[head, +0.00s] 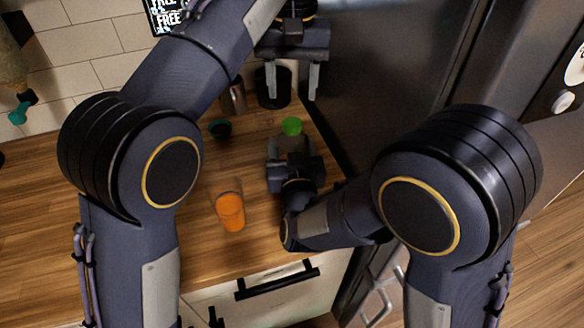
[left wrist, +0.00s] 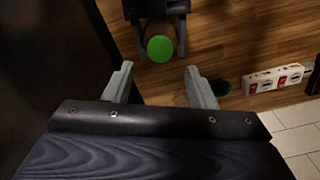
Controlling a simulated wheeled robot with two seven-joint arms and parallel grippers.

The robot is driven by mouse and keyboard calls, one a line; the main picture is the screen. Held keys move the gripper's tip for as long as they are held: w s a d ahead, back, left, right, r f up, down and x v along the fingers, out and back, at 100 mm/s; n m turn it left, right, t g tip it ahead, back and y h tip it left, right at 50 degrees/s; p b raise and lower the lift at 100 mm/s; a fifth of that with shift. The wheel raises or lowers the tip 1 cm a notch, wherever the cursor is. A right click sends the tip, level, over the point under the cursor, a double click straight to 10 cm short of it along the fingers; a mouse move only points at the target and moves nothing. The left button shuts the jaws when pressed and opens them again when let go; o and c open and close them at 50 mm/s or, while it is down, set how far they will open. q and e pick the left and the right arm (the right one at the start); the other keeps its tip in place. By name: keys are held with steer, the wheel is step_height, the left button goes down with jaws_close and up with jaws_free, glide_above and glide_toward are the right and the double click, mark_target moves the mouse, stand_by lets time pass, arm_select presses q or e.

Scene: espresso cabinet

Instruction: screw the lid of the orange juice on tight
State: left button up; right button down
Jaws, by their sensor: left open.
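The orange juice bottle (head: 291,144) stands upright on the wooden counter, its green lid (head: 291,126) on top. The lid also shows from above in the left wrist view (left wrist: 160,48). Whether the lid is tight cannot be seen. My right gripper (head: 289,158) is low at the bottle's near side, with a finger on each side of it; the contact is partly hidden. My left gripper (head: 292,85) is open and empty, fingers pointing down, above the lid. In the left wrist view the lid lies beyond and between the fingertips, apart from them.
A glass of orange juice (head: 230,211) stands on the counter at the near left. A small dark green item (head: 220,128) lies left of the bottle. A dark container (head: 272,90) stands behind. The fridge (head: 385,75) rises at right. A power strip (left wrist: 280,79) lies by the wall.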

mark_target(292, 121)
arm_select(q)
steer(key=shift+f, duration=4)
steer(key=c, duration=1)
steer(key=o, duration=1.2)
steer(key=shift+r, duration=0.1)
step_height(292, 121, up, 7)
steer(key=shift+r, duration=0.15)
